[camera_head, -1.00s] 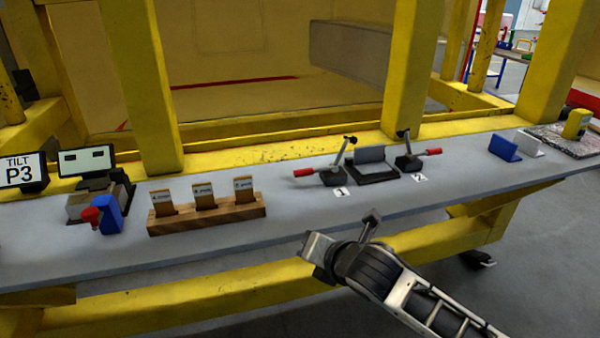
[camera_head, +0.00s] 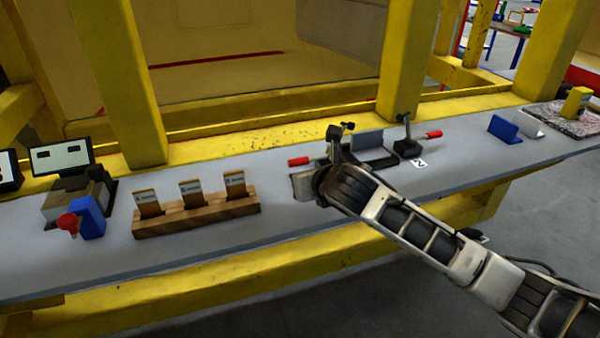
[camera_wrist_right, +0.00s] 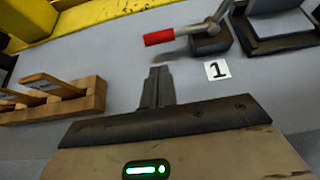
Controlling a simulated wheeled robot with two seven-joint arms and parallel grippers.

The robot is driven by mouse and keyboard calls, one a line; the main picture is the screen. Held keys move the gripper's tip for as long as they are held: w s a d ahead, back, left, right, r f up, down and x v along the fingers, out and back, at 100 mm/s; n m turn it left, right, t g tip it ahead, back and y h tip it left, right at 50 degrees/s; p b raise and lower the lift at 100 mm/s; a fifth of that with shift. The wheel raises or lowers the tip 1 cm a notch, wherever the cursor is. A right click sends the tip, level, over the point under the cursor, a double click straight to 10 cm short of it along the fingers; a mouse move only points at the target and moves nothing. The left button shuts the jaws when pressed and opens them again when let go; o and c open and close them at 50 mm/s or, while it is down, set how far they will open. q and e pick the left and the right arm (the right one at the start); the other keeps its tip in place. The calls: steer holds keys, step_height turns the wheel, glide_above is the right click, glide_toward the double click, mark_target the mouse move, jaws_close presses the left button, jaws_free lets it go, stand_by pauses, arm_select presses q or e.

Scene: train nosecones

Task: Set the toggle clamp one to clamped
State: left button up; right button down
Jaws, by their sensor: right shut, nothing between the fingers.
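Toggle clamp one is the left one of two black clamps on the grey shelf. Its red handle (camera_head: 299,161) points left in the head view, and my right wrist hides part of its base. In the right wrist view the red handle (camera_wrist_right: 159,37) sticks out to the left of the clamp's dark base (camera_wrist_right: 210,45), beside the label 1 (camera_wrist_right: 217,69). My right gripper (camera_wrist_right: 158,72) is shut and empty, close in front of the handle, with a visible gap between them in the picture. My left gripper is out of view.
Clamp two (camera_head: 408,147) stands to the right, with a dark block fixture (camera_head: 367,141) between the clamps. A wooden card holder (camera_head: 197,214) is to the left. Yellow posts (camera_head: 408,60) rise behind the shelf.

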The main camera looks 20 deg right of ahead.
steer(key=x, duration=0.7)
steer(key=shift+w+f, duration=0.1)
steer(key=shift+w, duration=0.05)
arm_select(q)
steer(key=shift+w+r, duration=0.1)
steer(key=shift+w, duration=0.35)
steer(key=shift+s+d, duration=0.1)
arm_select(e)
steer(key=shift+w, duration=0.1)
